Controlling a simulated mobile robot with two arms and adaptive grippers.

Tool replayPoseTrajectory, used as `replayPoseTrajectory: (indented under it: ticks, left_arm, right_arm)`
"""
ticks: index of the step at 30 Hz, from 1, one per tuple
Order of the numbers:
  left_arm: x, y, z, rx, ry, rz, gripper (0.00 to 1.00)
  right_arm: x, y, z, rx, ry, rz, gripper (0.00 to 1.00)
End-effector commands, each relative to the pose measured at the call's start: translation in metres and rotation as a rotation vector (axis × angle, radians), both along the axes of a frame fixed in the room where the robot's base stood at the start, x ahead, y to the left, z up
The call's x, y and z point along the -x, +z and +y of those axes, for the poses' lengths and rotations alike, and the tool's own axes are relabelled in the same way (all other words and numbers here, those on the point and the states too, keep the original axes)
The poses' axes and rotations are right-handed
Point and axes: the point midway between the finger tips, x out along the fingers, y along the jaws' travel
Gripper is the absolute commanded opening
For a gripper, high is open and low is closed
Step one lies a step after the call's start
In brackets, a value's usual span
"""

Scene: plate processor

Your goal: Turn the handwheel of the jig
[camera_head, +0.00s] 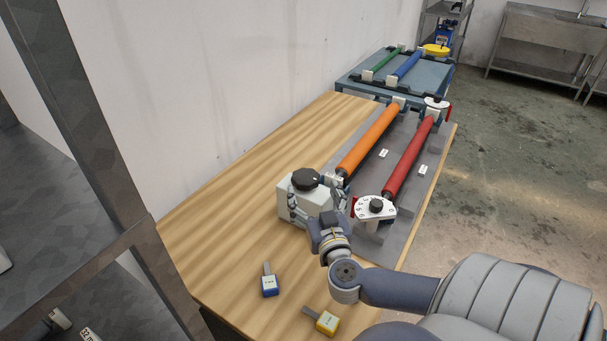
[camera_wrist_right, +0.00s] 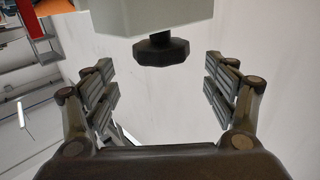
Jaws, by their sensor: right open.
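The jig's black handwheel (camera_head: 305,179) is a lobed knob on top of a pale grey box (camera_head: 317,203) at the near end of the jig's grey base plate (camera_head: 376,250). My right gripper (camera_head: 310,213) is low in front of the box in the head view. In the right wrist view it is open, and the handwheel (camera_wrist_right: 160,49) shows between its two spread fingers (camera_wrist_right: 158,68), level with the tips. I see no contact there. The box appears upside down at the top of that view. My left gripper is not in view.
An orange roller (camera_head: 369,139) and a red roller (camera_head: 408,158) lie along the plate, with a white dial (camera_head: 375,208) at the red one's near end. Blue (camera_head: 269,281) and yellow (camera_head: 326,321) tagged blocks lie on the wooden table (camera_head: 240,190). A wall stands left.

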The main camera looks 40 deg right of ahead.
Motion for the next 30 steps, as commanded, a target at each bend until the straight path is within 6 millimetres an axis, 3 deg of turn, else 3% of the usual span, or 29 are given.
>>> replayPoseTrajectory:
  ticks: [4, 14, 24, 26, 30]
  left_arm:
    - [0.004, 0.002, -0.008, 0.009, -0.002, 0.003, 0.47]
    - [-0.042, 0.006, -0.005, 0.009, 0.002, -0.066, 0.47]
    - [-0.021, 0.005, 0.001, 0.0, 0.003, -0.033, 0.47]
    - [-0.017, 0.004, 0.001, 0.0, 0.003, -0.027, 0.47]
    - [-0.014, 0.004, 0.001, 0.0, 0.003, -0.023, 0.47]
  right_arm:
    - [-0.026, 0.002, -0.014, 0.001, -0.001, -0.003, 0.78]
    - [-0.06, 0.0, -0.032, 0.0, 0.001, 0.0, 0.78]
    - [-0.063, 0.0, -0.034, -0.001, 0.001, 0.0, 0.78]
    - [-0.063, 0.0, -0.034, -0.001, 0.001, 0.0, 0.69]
    - [-0.063, 0.0, -0.034, -0.001, 0.001, 0.0, 0.37]
